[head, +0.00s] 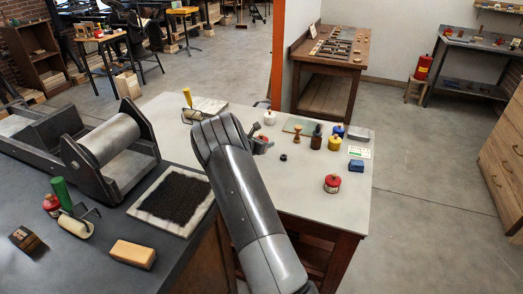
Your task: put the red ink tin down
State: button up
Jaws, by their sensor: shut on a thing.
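My gripper (260,145) is over the pale table (310,205), partly hidden behind my own arm. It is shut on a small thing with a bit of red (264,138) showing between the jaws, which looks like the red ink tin. Most of it is hidden, and I cannot tell whether it touches the tabletop. Another red-lidded tin (332,184) stands upright toward the table's front right. A similar red-lidded tin (52,205) stands on the dark press bench at the left.
The table's front middle is clear. The press roller (110,140) and ink slab (172,200) lie left.

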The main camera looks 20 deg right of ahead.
jog(key=shift+w+a+f, duration=0.2)
jog(key=shift+f, duration=1.9)
jog(key=shift+f, duration=0.15)
jog(key=o, duration=1.1)
jog(key=shift+o, duration=0.2)
